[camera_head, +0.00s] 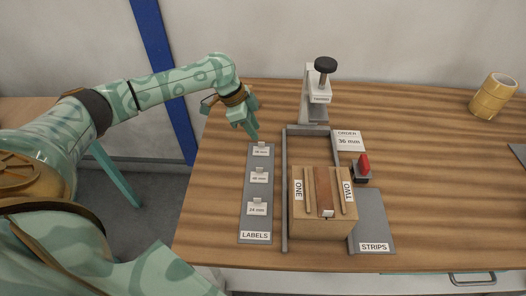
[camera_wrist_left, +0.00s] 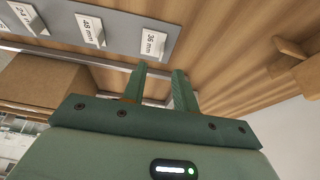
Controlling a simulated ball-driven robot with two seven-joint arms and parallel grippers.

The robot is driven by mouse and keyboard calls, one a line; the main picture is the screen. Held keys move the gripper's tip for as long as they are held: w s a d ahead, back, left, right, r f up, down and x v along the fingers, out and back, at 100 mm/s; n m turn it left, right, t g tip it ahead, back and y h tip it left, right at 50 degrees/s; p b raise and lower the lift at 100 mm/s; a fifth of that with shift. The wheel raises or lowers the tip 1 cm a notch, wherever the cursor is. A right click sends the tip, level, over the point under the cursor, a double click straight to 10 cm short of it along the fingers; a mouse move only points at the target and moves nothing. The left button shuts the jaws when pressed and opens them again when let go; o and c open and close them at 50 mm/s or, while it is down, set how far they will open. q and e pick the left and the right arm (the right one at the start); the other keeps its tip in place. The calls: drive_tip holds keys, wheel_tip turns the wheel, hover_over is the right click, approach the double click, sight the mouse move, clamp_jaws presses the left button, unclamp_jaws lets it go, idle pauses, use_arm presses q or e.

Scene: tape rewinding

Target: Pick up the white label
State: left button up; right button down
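Three small white labels with raised tabs lie in a row on the grey LABELS strip (camera_head: 243,218). The far label (camera_head: 260,151) reads 36 mm in the left wrist view (camera_wrist_left: 152,43). The middle label (camera_head: 259,177) reads 48 mm and the near label (camera_head: 257,208) reads 24 mm. My left gripper (camera_head: 254,136) is just beyond the strip's far end, pointing down. In the left wrist view its two fingers (camera_wrist_left: 160,72) are apart with nothing between them, and the 36 mm label lies just past their tips. My right gripper is not in view.
A wooden block (camera_head: 320,229) marked ONE and TWO stands right of the strip, with a grey rail (camera_head: 285,200) between. A press (camera_head: 318,100) stands behind. An order card (camera_head: 348,141) reads 36 mm.

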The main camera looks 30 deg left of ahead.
sight(261, 149)
use_arm(q)
drive_tip(key=shift+f, duration=0.25)
drive_tip(key=b+x, duration=0.2)
drive_tip(key=x, duration=0.3)
drive_tip(key=shift+a+b, duration=0.15)
drive_tip(key=shift+b, duration=0.25)
drive_tip(key=shift+w+f, duration=0.15)
drive_tip(key=shift+r, duration=0.2)
clamp_jaws()
